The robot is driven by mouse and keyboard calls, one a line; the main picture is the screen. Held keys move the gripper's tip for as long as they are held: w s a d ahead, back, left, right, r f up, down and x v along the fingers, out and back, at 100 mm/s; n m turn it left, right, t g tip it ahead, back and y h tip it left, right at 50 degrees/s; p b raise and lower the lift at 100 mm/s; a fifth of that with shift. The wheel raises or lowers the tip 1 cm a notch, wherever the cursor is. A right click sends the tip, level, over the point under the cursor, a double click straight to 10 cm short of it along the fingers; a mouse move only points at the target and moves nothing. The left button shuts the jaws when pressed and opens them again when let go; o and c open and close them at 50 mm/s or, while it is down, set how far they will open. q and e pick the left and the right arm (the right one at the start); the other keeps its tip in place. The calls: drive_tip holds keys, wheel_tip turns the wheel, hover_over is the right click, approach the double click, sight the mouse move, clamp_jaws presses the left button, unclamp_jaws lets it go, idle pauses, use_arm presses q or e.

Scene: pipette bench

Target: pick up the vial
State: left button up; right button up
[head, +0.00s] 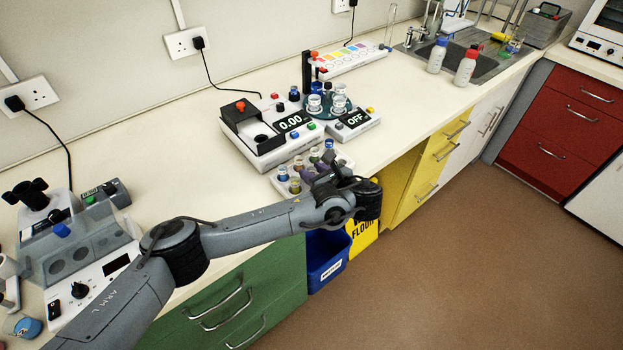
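Several small vials with coloured contents or caps stand in a white rack (278,186) on the bench, in front of the balance. A vial (283,173) at the left of the rack shows clearly, and another vial (295,186) stands nearer the front edge. Which one is the task's vial I cannot tell. My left gripper (318,170) is at the right part of the rack, over or among the vials, and my wrist hides part of it. Its fingers are dark and small, so I cannot tell whether they are open or hold anything. My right gripper is not in view.
Behind the rack stands a balance (262,150) reading 0.00. Right of it is a device with a round carousel (318,113) and an OFF display (356,119). Two bottles (437,55) stand by the sink. The bench (190,140) is clear left of the balance.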

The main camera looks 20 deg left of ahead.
use_arm(q)
drive_tip(key=shift+w+a+f, duration=0.25)
drive_tip(key=shift+w+a, duration=0.05)
drive_tip(key=shift+a, duration=0.15)
drive_tip(key=shift+c, duration=0.3)
drive_tip(key=c, duration=0.7)
drive_tip(key=shift+o, duration=0.2)
